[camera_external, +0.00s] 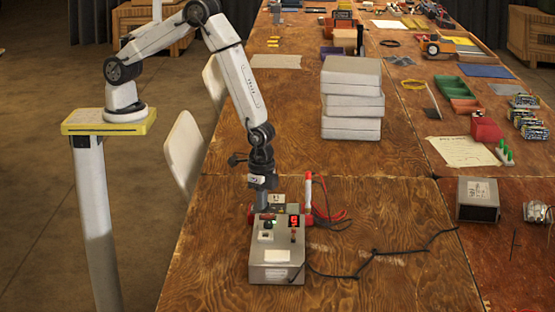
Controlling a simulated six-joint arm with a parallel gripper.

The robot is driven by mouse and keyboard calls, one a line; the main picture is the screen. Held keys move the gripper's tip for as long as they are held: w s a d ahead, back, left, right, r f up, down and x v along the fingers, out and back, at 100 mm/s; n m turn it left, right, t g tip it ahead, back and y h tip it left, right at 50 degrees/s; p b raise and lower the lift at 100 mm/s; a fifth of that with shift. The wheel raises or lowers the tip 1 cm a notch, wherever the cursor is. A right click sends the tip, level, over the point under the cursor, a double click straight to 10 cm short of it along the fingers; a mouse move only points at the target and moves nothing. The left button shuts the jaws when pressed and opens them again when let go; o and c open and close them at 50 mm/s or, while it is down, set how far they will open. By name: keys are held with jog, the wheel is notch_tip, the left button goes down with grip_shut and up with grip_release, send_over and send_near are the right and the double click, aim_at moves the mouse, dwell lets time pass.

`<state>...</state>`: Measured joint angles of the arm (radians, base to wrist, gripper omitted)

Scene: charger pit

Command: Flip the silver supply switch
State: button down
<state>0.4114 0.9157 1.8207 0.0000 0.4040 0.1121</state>
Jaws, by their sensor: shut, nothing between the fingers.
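A grey metal supply box (277,262) stands on the wooden table near the front. Its top panel carries a lit red display (294,221), a small green light and small controls. The silver switch is too small to make out for certain. My gripper (264,207) points down at the rear left part of the box, close above or at its panel. It is shut and holds nothing. Whether its fingertips touch the box cannot be told, and they hide part of the panel.
A red and white upright object (308,191) and red cables (331,214) are beside the box. A black cable (385,254) runs right across the table. A stack of pale boxes (352,98) stands behind. The table's front right area is mostly clear.

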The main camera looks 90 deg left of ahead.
aim_at(262, 215)
jog(key=shift+r, duration=2.65)
jog(key=shift+a+r, duration=0.1)
jog(key=shift+a, duration=0.05)
jog(key=s+a+r+n+t, duration=0.1)
jog(key=s+a+r+n, duration=0.2)
jog(key=s+a+r, duration=0.2)
jog(key=s+a+r+n+t, duration=0.1)
jog(key=s+a+r+n, duration=0.2)
jog(key=a, duration=0.9)
jog(key=s+r, duration=0.3)
jog(key=r, duration=0.2)
jog(key=shift+s+t, duration=0.2)
jog(key=shift+t, duration=0.1)
